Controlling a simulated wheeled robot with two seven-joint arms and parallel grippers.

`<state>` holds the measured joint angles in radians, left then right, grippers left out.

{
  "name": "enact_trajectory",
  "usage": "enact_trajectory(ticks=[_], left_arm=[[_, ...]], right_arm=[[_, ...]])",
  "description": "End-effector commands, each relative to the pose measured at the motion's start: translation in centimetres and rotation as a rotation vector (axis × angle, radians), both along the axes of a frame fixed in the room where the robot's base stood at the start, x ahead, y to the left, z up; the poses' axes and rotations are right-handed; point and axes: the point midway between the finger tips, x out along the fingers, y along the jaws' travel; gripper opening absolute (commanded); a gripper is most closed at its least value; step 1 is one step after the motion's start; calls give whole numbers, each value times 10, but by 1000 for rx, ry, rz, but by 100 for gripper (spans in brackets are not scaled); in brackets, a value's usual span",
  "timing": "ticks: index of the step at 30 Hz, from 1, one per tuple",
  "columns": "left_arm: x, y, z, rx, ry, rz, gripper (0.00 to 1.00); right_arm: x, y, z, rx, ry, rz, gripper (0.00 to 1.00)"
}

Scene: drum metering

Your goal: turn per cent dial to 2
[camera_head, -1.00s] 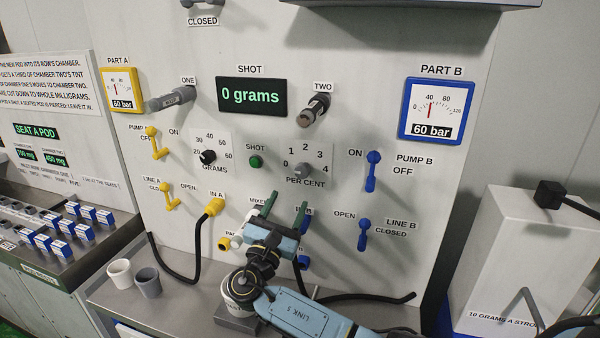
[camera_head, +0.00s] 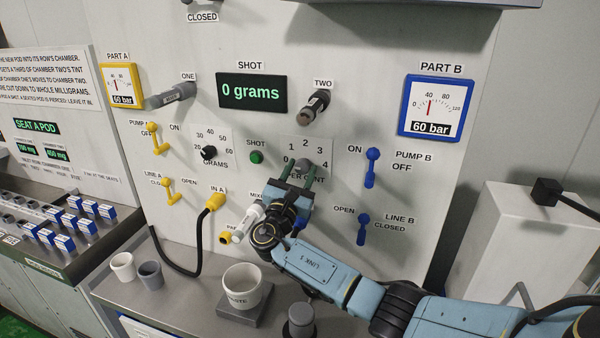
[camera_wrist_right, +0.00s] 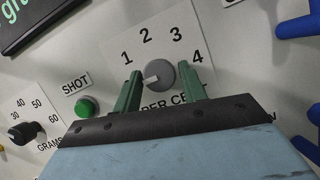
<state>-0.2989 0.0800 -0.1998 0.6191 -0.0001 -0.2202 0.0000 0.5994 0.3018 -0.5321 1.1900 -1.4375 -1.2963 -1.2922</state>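The per cent dial (camera_wrist_right: 159,74) is a round grey knob on a white plate with a scale from 0 to 4. In the right wrist view its pointer aims left, toward the lower end of the scale below 1; the 0 is hidden. In the head view the dial (camera_head: 304,166) is partly covered by my right gripper. My right gripper (camera_wrist_right: 162,82) is open, its two green fingers on either side of the knob; I cannot tell whether they touch it. My left gripper is not in view.
The green SHOT button (camera_head: 256,157) and the black GRAMS dial (camera_head: 208,152) are left of the per cent dial. The blue PUMP B lever (camera_head: 372,167) and LINE B lever (camera_head: 363,228) are to its right. A waste cup (camera_head: 243,287) stands on the shelf below.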

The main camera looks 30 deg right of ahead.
Motion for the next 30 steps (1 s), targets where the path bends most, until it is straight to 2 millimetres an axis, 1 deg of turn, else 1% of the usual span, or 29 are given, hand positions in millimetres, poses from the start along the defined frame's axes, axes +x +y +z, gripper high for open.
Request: enact_trajectory(ticks=[1, 6, 7, 13, 17, 23, 30], left_arm=[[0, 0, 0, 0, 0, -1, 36], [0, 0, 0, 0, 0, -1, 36], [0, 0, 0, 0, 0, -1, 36], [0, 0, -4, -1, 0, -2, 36], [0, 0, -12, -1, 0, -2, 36], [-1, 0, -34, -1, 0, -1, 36], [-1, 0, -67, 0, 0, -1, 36]], right_arm=[[0, 0, 0, 0, 0, 0, 35], [0, 0, 0, 0, 0, 0, 12], [0, 0, 0, 0, 0, 0, 12], [0, 1, -1, 12, -14, 0, 12], [0, 1, -3, 40, -45, 0, 12], [1, 2, -5, 124, -144, 0, 12], [2, 3, -5, 267, -310, 1, 12]])
